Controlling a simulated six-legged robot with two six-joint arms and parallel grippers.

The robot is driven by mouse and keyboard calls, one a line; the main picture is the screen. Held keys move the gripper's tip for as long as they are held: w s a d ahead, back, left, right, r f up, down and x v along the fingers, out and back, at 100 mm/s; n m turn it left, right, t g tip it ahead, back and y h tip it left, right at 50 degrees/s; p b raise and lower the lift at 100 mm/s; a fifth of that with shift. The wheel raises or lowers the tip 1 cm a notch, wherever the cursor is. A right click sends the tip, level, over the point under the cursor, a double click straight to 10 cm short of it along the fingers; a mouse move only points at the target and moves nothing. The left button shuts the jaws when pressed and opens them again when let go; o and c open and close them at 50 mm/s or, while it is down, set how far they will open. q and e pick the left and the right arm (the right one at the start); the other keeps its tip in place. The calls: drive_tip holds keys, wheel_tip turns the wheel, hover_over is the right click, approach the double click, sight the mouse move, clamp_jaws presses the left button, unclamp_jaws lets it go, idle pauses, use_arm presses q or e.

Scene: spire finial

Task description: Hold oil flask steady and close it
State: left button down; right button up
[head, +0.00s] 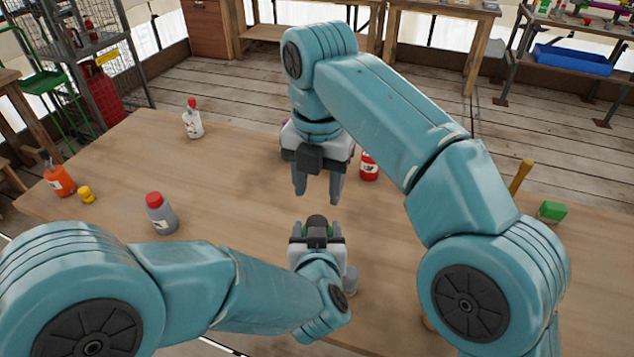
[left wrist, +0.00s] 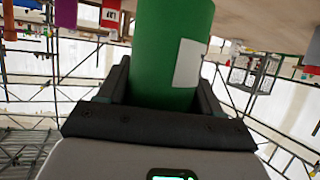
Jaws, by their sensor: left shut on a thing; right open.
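The green flask (left wrist: 172,45) with a white label fills the upper middle of the left wrist view. My left gripper (left wrist: 163,88) is shut on it, with a dark finger on either side. In the head view only the flask's dark top (head: 317,221) and a little green show above my left gripper (head: 317,238). I cannot tell whether that top is a cap or how it is seated. My right gripper (head: 318,195) is open and empty, fingers pointing down, just beyond the flask in the picture and apart from it.
A red bottle (head: 369,166) stands right of my right gripper. A grey bottle (head: 161,214), an orange bottle (head: 59,176), a yellow piece (head: 86,195) and a white bottle (head: 193,121) stand left. A green block (head: 552,211) lies right.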

sight(317, 222)
drive_tip(key=shift+a+f, duration=0.1)
drive_tip(key=shift+f, duration=0.05)
drive_tip(key=shift+f, duration=3.95)
drive_tip(key=c, duration=0.6)
drive_tip(key=o, duration=0.9)
drive_tip(key=shift+r, duration=2.3)
